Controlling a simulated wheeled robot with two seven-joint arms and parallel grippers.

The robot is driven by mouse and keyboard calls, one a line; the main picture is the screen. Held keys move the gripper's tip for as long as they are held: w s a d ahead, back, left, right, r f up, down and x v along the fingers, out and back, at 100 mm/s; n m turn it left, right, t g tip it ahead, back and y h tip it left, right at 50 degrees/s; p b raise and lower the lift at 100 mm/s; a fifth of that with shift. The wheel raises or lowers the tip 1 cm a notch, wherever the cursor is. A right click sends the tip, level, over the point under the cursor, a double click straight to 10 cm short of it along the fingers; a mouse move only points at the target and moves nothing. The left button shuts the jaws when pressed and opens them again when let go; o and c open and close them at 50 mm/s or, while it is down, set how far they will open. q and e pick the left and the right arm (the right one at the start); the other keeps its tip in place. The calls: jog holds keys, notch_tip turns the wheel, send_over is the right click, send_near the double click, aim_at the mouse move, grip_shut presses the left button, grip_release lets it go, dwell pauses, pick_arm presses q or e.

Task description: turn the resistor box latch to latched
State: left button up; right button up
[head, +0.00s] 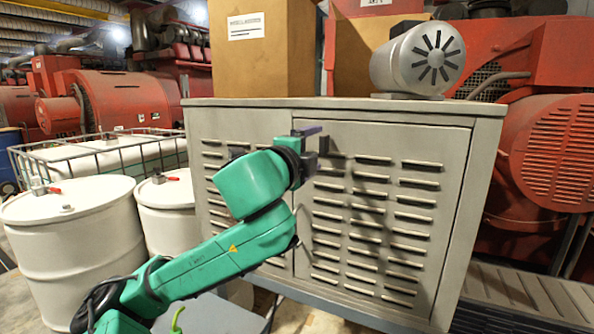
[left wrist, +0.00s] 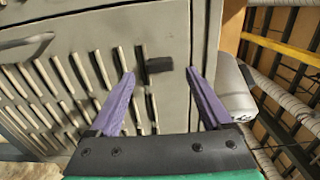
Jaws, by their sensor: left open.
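The resistor box (head: 262,125) is a grey cabinet with slatted louvres and a large door panel (head: 420,140). In the left wrist view, its latch (left wrist: 159,65) is a short dark block on the grey panel, lying roughly crosswise to the slats. My left gripper (head: 316,138) is at the upper part of the box front. Its two purple fingers (left wrist: 159,76) are open, one on each side of the latch in the wrist picture; I cannot tell if they touch it. In the head view the gripper largely hides the latch. My right gripper is not in view.
A grey motor (head: 418,60) and cardboard boxes (head: 252,60) stand on or behind the cabinet top. White drums (head: 75,235) stand at the left near a wire-caged tank (head: 100,157). Red machinery (head: 560,140) is at the right.

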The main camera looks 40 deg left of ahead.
pick_arm(q)
jog(key=b+v, duration=0.7)
jog(key=v, duration=0.3)
